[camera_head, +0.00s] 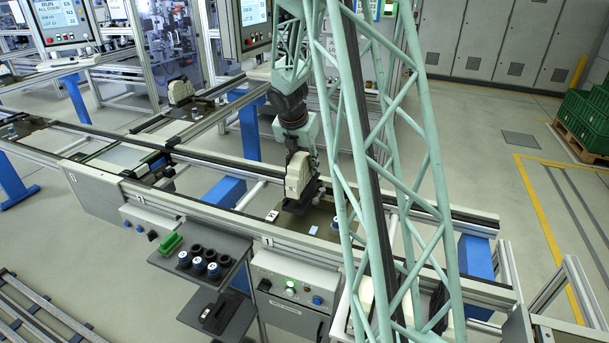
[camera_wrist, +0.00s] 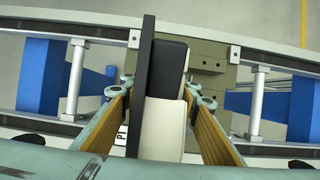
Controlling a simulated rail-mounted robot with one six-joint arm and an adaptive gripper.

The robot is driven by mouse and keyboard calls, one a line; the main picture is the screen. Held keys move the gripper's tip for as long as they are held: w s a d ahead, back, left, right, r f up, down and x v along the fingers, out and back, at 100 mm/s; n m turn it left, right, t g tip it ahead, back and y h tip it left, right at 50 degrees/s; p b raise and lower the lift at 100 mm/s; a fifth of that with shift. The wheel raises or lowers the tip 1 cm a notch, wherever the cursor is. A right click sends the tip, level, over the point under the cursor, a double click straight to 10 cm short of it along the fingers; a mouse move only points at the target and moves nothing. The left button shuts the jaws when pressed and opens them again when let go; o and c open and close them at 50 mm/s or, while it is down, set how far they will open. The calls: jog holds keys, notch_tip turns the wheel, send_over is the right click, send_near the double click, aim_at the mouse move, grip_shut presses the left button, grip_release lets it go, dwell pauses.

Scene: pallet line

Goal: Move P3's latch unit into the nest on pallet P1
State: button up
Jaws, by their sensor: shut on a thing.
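My gripper (camera_head: 299,143) is shut on the latch unit (camera_head: 297,176), a cream block with a black base. In the wrist view, my gripper (camera_wrist: 161,92) has one tan-padded finger on each side of the unit (camera_wrist: 166,68). The unit is upright over the middle of the olive-grey pallet P1 (camera_head: 322,227), whose plate also shows in the wrist view (camera_wrist: 207,55). A partly covered label starting with "P" shows beside the left finger. The nest is hidden under the unit. I cannot tell whether the base touches it.
The pallet sits between two conveyor rails (camera_head: 220,214). A small shelf (camera_head: 190,262) in front holds dark cups and a green piece. A control box (camera_head: 292,290) with a lit green button stands beside it. Another cream unit (camera_head: 181,91) stands on the far line.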

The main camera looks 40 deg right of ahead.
aim_at(299, 153)
jog(key=shift+f+b, duration=0.5)
jog(key=shift+f, duration=1.25)
jog(key=o, duration=1)
jog(key=shift+f, duration=0.1)
jog(key=p+v, duration=0.2)
jog(key=v, duration=0.9)
jog(key=shift+a+r, duration=0.1)
jog(key=shift+r, duration=0.1)
jog(key=shift+a+r, duration=0.15)
jog(key=shift+r, duration=0.2)
